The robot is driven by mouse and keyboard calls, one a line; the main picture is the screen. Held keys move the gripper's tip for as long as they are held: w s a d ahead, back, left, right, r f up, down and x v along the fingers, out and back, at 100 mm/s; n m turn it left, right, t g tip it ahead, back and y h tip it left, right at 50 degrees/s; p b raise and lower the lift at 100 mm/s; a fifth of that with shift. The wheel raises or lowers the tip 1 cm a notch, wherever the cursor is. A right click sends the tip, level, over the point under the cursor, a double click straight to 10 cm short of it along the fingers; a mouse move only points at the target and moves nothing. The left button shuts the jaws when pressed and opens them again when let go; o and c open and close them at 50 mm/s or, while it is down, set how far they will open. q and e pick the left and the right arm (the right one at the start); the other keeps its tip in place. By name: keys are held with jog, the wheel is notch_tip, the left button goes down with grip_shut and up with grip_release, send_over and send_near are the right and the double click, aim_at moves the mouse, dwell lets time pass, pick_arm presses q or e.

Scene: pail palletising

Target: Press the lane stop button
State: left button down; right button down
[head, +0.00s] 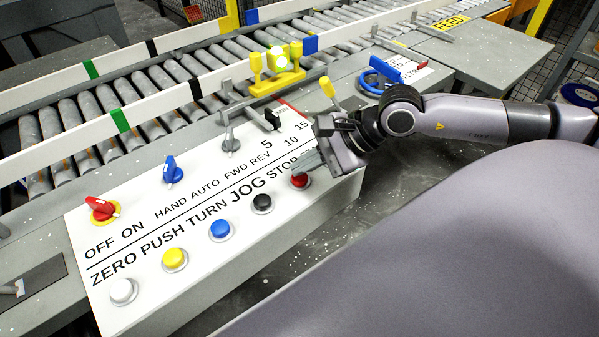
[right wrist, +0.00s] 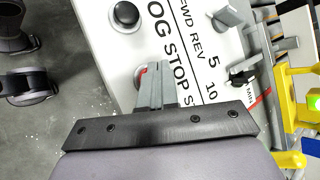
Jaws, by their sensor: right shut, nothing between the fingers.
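The red stop button (head: 300,181) is at the right end of the button row on the white control panel (head: 190,215), beside the word STOP. My right gripper (head: 300,167) is shut and empty, its fingertips over or just above the red button. In the right wrist view the shut fingers (right wrist: 159,68) hide most of the red button (right wrist: 141,74); only a red sliver shows on their left. I cannot tell whether the fingertips touch it. My left gripper is not in view.
A black button (head: 262,202) sits next to the red one, with blue, yellow and white buttons further left. Selector knobs, including a red one (head: 101,209), and a lever (head: 229,130) stand further back. A roller conveyor (head: 150,95) runs behind the panel.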

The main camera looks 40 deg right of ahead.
aim_at(305, 178)
jog(key=shift+r, duration=0.5)
jog(key=shift+r+p, duration=1.3)
jog(key=shift+r, duration=1.3)
jog(key=shift+f, duration=0.1)
